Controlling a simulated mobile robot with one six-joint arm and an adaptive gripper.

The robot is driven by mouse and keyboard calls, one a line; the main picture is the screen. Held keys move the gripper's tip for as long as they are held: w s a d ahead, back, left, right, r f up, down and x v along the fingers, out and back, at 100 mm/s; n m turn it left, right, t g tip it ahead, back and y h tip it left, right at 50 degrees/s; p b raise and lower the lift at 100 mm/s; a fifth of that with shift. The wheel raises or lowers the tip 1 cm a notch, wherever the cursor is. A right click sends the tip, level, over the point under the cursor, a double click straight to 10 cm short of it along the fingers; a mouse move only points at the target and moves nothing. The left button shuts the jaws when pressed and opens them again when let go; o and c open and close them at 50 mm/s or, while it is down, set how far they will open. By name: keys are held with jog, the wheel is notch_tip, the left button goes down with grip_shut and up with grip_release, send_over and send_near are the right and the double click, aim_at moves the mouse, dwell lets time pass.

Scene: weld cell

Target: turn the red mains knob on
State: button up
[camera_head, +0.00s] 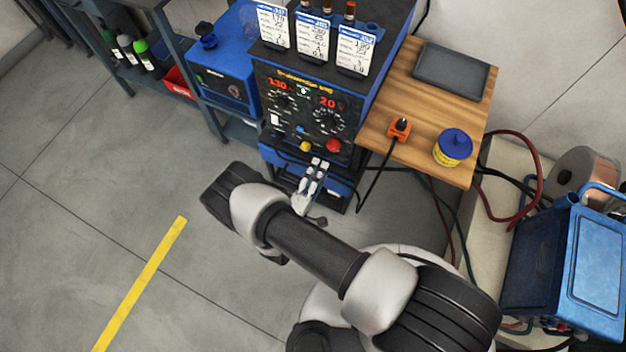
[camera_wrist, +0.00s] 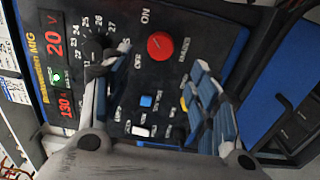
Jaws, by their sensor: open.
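The red mains knob (camera_head: 333,146) is at the lower right of the black front panel of the welding machine (camera_head: 320,84). In the wrist view the round red knob (camera_wrist: 160,46) shows whole, with ON and OFF printed beside it; I cannot make out its pointer's setting. My gripper (camera_head: 318,167) is in front of the panel's lower edge, just below the knob. In the wrist view my gripper (camera_wrist: 162,60) is open, its fingers spread to either side below the knob, apart from it and empty.
A yellow button (camera_head: 305,146) sits left of the knob; my finger partly hides it in the wrist view. A blue button (camera_wrist: 146,101) and white switch (camera_wrist: 139,131) lie between the fingers. A wooden side table (camera_head: 398,150) with an orange-and-black item (camera_head: 399,130) stands right.

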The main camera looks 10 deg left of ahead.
jog(key=shift+v, duration=1.7)
jog(key=w+d+r+m+g+h, duration=0.25)
jog(key=d+r+m+g, duration=0.35)
jog(key=r, duration=0.7)
jog(key=w+d+r+m+g+h, duration=0.1)
jog(key=d+r+m+g+h, duration=0.3)
jog(key=d+r+g, duration=0.65)
jog(key=s+d+r+m+t+y, duration=0.2)
jog(key=s+r+y, duration=1)
jog(key=s+r, duration=0.6)
jog(key=shift+r+m+t+y, duration=0.35)
jog(key=shift+r+m+t, duration=0.55)
jog(key=shift+r+t, duration=0.4)
